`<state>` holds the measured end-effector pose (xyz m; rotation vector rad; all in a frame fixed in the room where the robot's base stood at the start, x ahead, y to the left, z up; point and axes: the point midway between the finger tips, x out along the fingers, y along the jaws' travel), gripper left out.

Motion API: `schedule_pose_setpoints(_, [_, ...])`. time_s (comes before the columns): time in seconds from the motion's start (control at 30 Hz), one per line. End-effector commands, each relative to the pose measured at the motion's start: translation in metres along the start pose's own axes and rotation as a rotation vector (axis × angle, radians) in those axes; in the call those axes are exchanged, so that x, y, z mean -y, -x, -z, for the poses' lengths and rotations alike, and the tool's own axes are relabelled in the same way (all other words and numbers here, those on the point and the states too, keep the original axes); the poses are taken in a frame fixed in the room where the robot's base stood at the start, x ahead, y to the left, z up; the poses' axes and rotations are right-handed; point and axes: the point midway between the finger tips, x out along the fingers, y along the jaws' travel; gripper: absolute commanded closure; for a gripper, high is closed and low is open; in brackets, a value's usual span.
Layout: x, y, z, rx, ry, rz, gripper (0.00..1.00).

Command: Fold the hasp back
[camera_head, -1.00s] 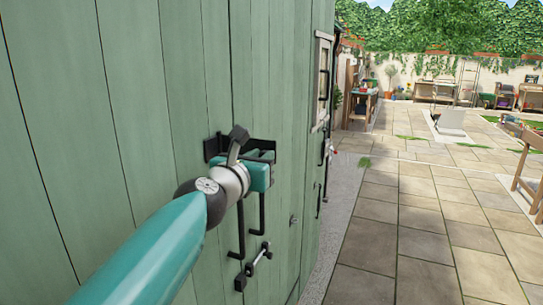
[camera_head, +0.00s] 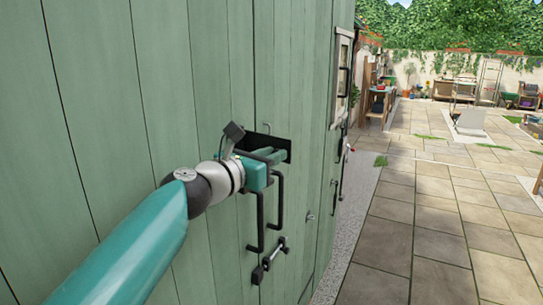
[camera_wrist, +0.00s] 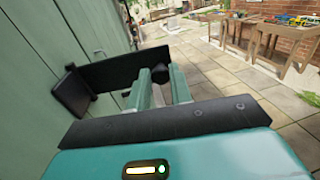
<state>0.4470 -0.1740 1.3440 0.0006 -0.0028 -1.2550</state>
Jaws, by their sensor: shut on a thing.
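The hasp (camera_head: 280,145) is a black strap on the green shed door (camera_head: 120,90). In the wrist view the hasp (camera_wrist: 120,72) stands out from the door, running from a black block (camera_wrist: 72,92) at the boards to a rounded end knob. My gripper (camera_wrist: 165,85) has its two teal fingers shut on the hasp near that outer end. In the head view my gripper (camera_head: 272,158) is beside the door, partly covering the hasp.
A black door handle (camera_head: 281,200) and a bolt (camera_head: 270,258) sit below my gripper, close to it. The paved yard (camera_head: 400,235) to the right is open. Wooden tables (camera_wrist: 265,28) stand farther off.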

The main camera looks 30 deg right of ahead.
Motion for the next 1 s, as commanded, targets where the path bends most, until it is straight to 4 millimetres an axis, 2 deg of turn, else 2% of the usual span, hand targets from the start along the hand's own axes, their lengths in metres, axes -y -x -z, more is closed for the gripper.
schedule_pose_setpoints(0.03, [-0.0008,0.0004,0.0066,-0.010,0.004,0.003,1.00])
schedule_pose_setpoints(0.33, [-0.0012,0.0015,0.0068,-0.011,0.004,0.004,1.00])
schedule_pose_setpoints(0.37, [-0.0012,0.0016,0.0068,-0.010,0.004,0.003,0.77])
schedule_pose_setpoints(0.47, [-0.0015,0.0023,0.0057,-0.009,0.004,0.003,0.57])
schedule_pose_setpoints(1.0, [0.0018,0.0036,0.0019,-0.002,0.003,0.002,0.57])
